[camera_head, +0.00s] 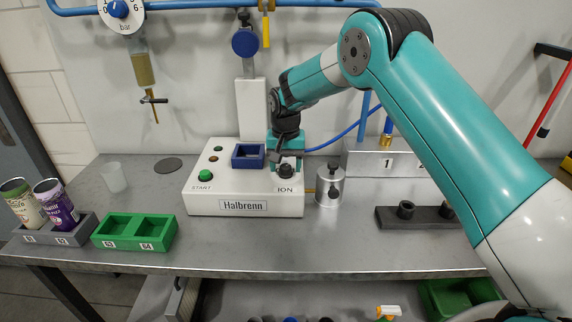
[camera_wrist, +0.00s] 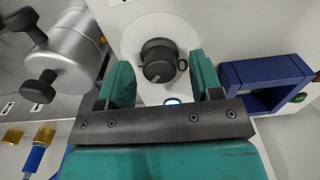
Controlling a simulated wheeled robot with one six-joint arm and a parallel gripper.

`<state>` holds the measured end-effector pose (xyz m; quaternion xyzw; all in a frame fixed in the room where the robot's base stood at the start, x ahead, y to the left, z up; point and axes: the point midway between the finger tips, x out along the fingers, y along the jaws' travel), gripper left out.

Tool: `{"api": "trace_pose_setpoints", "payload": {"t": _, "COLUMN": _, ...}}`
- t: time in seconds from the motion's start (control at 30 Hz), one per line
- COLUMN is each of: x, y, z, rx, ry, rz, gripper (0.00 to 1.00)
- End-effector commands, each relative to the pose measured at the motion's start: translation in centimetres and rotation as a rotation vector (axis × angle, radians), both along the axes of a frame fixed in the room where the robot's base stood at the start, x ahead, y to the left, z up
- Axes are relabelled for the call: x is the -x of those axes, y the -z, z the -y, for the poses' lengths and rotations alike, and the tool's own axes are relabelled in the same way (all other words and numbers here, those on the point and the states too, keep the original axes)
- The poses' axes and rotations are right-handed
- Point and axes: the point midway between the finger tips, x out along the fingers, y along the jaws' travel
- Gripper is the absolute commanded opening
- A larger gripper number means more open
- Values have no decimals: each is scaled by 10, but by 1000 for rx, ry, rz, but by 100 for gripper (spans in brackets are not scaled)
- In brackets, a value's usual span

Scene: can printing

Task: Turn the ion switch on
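The ion switch is a black rotary knob (camera_head: 286,171) above the ION label on the right front of the white Halbrenn machine (camera_head: 243,207). My gripper (camera_head: 286,160) is over the knob. In the wrist view its two teal fingers (camera_wrist: 160,72) stand apart, one on each side of the knob, with visible gaps. A small white-blue light (camera_wrist: 172,100) shows beside the knob, partly hidden by the gripper.
A blue square holder (camera_head: 248,155) and a green START button (camera_head: 205,175) are on the machine. A metal cylinder with black knobs (camera_head: 330,184) stands close on its right. Green (camera_head: 134,232) and grey can racks (camera_head: 84,231) are at left.

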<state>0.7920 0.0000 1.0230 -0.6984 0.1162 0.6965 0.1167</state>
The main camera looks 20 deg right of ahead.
Motion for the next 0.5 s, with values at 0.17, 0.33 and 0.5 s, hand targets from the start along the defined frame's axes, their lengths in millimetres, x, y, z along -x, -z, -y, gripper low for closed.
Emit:
{"api": "trace_pose_setpoints", "payload": {"t": 0.17, "x": 0, "y": 1, "z": 0, "rx": 0, "ry": -1, "rz": -2, "gripper": 59}}
{"api": "trace_pose_setpoints", "payload": {"t": 0.33, "x": 0, "y": -4, "z": 0, "rx": 0, "ry": -1, "rz": -1, "gripper": 59}}
{"api": "trace_pose_setpoints", "payload": {"t": 0.5, "x": 0, "y": -29, "z": 0, "rx": -1, "ry": -2, "rz": 3, "gripper": 59}}
